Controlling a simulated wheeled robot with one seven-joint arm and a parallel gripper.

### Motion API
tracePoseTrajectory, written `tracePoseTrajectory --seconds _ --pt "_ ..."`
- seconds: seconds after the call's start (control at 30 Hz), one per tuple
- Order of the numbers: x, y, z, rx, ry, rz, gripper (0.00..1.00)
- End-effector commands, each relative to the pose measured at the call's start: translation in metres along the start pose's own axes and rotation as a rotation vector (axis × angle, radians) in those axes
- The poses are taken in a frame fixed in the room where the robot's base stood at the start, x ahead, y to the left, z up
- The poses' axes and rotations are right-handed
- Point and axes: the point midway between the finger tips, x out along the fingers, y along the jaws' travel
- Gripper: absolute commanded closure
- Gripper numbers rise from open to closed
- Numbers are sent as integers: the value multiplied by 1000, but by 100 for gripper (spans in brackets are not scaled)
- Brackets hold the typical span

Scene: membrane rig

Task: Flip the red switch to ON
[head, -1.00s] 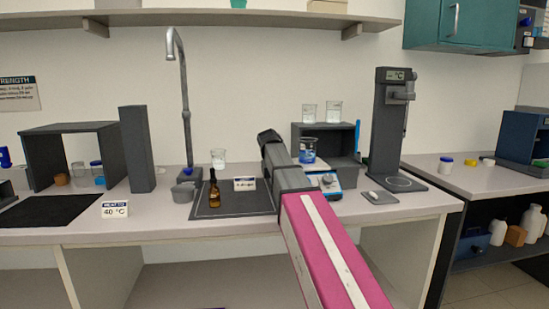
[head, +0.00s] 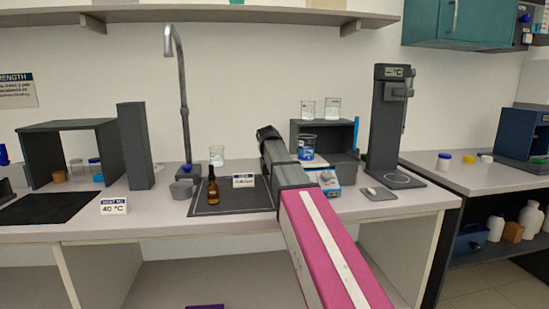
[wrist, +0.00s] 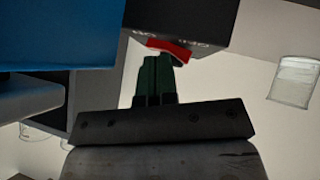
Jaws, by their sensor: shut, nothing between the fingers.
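The red switch (wrist: 172,47) shows in the wrist view, on the edge of a dark panel (wrist: 190,14) with faint pale lettering too small to read surely. My gripper (wrist: 160,58) has its two dark green fingers together with nothing between them. The fingertips are right at the red switch and overlap its lower edge in the picture; I cannot tell whether they touch. Which way the switch is set is unclear. In the head view my arm hides the gripper and the switch.
A hotplate (head: 326,179) bears a beaker of blue liquid (head: 306,146), close by my arm. A brown bottle (head: 213,189) and a small sign (head: 243,181) stand on the dark mat (head: 232,204). A tall dark instrument (head: 387,120) stands to the right. A large blue surface (wrist: 55,35) is close in the wrist view.

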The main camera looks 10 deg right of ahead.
Motion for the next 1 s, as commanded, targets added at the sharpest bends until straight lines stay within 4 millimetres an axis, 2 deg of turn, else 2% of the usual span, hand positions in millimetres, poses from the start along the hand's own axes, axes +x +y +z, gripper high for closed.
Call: tracePoseTrajectory --seconds 0.47,0.67,0.77,1.0 --pt "-2 -2 -3 0 0 1 100" --pt "-13 6 -21 1 2 1 100" --pt "-22 13 -38 1 2 1 100" --pt "-74 23 -30 0 2 1 100"
